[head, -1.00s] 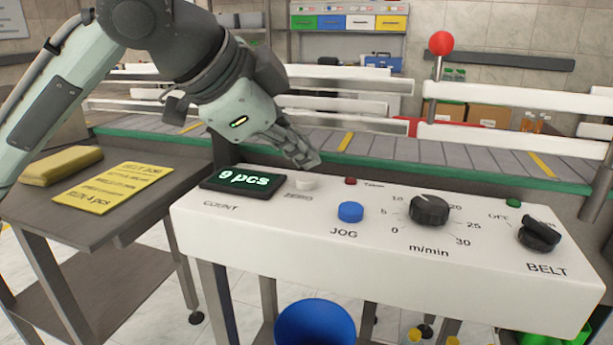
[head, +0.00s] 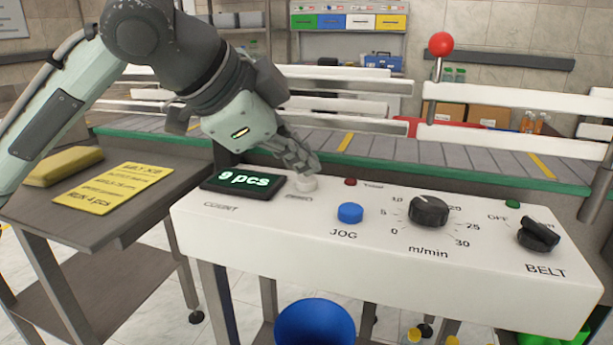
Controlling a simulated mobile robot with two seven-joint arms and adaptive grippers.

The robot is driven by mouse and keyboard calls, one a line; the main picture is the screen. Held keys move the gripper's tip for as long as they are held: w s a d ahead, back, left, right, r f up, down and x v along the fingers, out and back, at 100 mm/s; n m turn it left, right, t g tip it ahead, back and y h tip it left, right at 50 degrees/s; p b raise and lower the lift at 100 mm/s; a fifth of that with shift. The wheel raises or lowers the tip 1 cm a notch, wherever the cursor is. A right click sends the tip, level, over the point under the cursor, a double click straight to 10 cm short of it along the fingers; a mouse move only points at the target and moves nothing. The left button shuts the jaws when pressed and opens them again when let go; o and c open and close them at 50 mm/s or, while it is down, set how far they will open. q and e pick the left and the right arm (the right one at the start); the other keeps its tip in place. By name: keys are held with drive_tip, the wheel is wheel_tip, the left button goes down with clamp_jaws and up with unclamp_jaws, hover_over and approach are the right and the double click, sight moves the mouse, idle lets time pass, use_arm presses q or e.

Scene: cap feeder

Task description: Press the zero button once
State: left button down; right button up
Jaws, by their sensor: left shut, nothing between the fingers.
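The white zero button (head: 305,184) sits on the white control panel (head: 400,270), right of the count display (head: 243,182), which reads "9 pcs". Its label below is small and partly blurred. My left gripper (head: 309,169) is shut and empty, pointing down to the right. Its fingertips are right at the top of the zero button and hide its upper part; I cannot tell whether they touch it. My right gripper is not in view.
A blue JOG button (head: 350,213), a speed knob (head: 429,210) and a BELT switch (head: 538,234) share the panel. A red indicator (head: 351,182) is close by on the right. The conveyor (head: 400,160) with white rails runs behind. A side table (head: 120,225) stands left.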

sight(303, 181)
use_arm(q)
drive_tip(key=shift+f, duration=0.5)
idle(0.7)
drive_tip(key=shift+r+p, duration=0.9)
drive_tip(key=shift+p, duration=0.25)
wheel_tip(303, 181, up, 3)
drive_tip(key=p, duration=0.2)
drive_tip(key=shift+r+p, duration=0.1)
drive_tip(key=shift+p, duration=0.25)
drive_tip(key=shift+r+b, duration=0.25)
drive_tip(key=shift+b, duration=0.1)
drive_tip(key=shift+r, duration=0.65)
